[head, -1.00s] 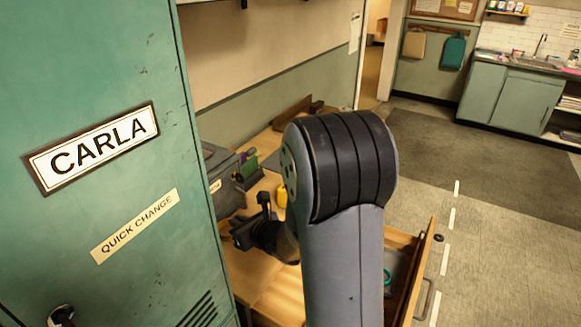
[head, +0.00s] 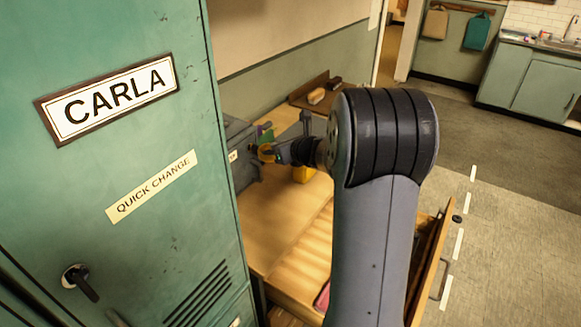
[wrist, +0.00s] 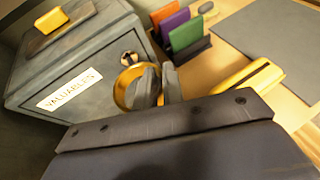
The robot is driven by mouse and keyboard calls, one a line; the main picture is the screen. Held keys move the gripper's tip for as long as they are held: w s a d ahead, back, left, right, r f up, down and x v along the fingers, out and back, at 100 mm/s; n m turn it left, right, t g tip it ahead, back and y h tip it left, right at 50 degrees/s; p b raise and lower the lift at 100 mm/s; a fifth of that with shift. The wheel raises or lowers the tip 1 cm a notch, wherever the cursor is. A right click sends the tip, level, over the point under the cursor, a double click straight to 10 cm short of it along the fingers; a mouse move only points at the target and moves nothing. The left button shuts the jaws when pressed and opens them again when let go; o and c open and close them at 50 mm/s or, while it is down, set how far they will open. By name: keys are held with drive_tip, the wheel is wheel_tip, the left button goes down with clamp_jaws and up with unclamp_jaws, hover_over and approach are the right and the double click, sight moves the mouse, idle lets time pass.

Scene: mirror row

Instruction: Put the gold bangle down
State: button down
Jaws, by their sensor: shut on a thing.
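The gold bangle (wrist: 120,93) is a shiny ring between my gripper's (wrist: 156,86) fingers, just in front of the grey box's label side in the wrist view. My gripper is shut on it. In the head view my gripper (head: 272,152) is above the wooden bench, close to the box, and a bit of the bangle (head: 264,150) shows there. I cannot tell whether the bangle touches the box. The grey box (wrist: 75,62) is labelled VALUABLES and has a round lock.
A rack with orange, purple and green cards (wrist: 186,35) stands beside the box. A yellow object (wrist: 245,78) lies on the bench (head: 275,215). The teal CARLA locker (head: 130,190) is at the left. An open drawer (head: 430,262) juts out at the right.

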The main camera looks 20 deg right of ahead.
sight(281, 193)
wheel_tip(281, 193, down, 15)
drive_tip(key=shift+r+b, duration=0.1)
drive_tip(key=shift+b, duration=0.6)
drive_tip(key=shift+f, duration=0.2)
drive_tip(key=c, duration=1.5)
unclamp_jaws()
drive_tip(key=shift+r, duration=0.1)
drive_tip(key=shift+r, duration=0.1)
